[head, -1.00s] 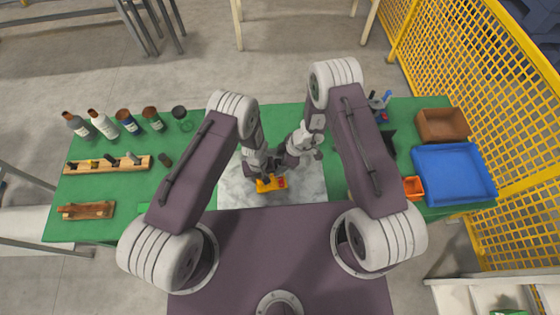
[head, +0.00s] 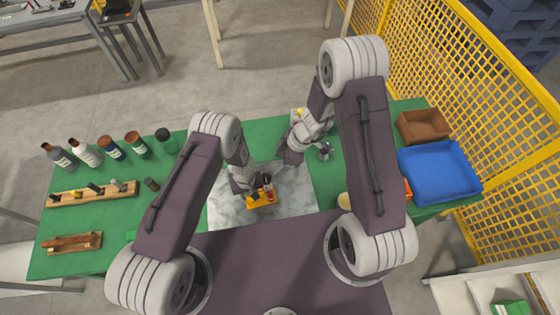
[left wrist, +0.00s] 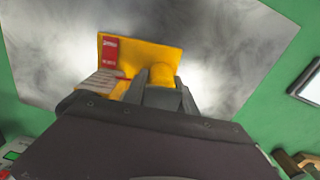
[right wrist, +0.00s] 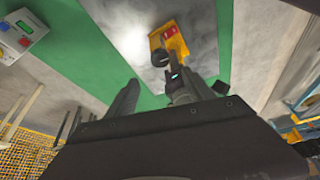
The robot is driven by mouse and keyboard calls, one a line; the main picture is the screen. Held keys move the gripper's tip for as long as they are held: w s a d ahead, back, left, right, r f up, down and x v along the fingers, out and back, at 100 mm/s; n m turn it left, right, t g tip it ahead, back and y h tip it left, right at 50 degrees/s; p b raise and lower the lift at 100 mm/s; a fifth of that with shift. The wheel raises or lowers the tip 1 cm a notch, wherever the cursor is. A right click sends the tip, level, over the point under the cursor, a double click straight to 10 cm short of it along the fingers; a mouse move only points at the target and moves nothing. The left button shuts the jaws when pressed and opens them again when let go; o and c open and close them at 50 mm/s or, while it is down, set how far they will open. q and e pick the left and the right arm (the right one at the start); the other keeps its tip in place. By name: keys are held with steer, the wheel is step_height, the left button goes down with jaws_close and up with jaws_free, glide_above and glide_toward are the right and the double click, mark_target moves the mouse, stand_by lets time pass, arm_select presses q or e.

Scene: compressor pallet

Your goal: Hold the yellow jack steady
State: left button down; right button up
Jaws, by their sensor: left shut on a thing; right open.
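The yellow jack (head: 262,198) with a red label stands on the grey marbled plate (head: 225,214) in the middle of the green table. It also shows in the left wrist view (left wrist: 150,58), between and beyond my left fingers, and in the right wrist view (right wrist: 174,42). My left gripper (head: 248,187) is shut on the jack's yellow body; the exact contact is partly hidden by the fingers. My right gripper (head: 284,158) is open, above the plate's far right part and apart from the jack. Its two fingers show in the right wrist view (right wrist: 152,88).
Several bottles and jars (head: 87,152) line the back left. Wooden racks (head: 72,243) lie at the left. A blue tray (head: 440,172) and a brown bin (head: 424,126) stand at the right, near the yellow fence (head: 455,80). A grey button box (right wrist: 27,28) shows in the right wrist view.

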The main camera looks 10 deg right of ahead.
step_height(320, 180, up, 4)
steer(key=n+g+y, duration=0.2)
steer(key=n+g, duration=0.1)
steer(key=n, duration=0.4)
glide_above(265, 179)
steer(key=w, duration=0.2)
steer(key=w+d+f+n+g+h, duration=0.2)
steer(key=w+d+n+h, duration=0.15)
steer(key=n, duration=0.45)
steer(key=shift+h, duration=0.55)
steer(key=x, duration=0.9)
steer(key=a+x, duration=0.1)
steer(key=x, duration=0.4)
steer(key=shift+w+f, duration=0.1)
jaws_close()
